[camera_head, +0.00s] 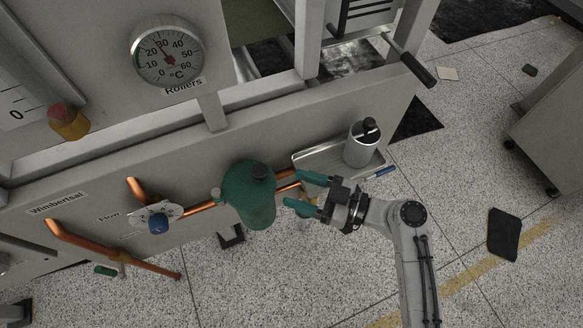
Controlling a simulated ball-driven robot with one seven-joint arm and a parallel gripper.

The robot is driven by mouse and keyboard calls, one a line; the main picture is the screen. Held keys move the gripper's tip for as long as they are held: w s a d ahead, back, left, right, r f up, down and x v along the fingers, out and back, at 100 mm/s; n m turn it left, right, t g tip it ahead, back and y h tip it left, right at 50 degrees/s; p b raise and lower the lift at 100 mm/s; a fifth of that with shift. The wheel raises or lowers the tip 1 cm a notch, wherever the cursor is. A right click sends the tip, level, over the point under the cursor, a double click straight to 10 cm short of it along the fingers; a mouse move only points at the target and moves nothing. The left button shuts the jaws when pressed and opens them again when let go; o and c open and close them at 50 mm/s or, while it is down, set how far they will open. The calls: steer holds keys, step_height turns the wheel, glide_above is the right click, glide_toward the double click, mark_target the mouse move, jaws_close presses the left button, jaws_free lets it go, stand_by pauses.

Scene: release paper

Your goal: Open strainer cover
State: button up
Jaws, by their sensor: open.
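The strainer (248,200) is a dark green rounded body on the copper pipe at the front of the grey machine. Whether a fingertip touches the strainer cannot be told from this view.
A metal tray (318,162) on the machine holds a grey bottle (361,145) with a black top, just behind my gripper. A flow valve with a blue knob (158,223) is left of the strainer. A black lever (418,70) juts out at upper right. Floor to the right is mostly clear.

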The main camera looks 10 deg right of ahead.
mark_target(266, 173)
steer(key=shift+t, duration=0.4)
steer(key=x, duration=0.3)
steer(key=p+x, duration=0.1)
steer(key=x, duration=0.3)
steer(key=p+x, duration=0.1)
steer(key=x, duration=0.2)
steer(key=shift+w+r, duration=0.3)
steer(key=shift+r, duration=0.1)
steer(key=shift+c, duration=0.3)
jaws_close()
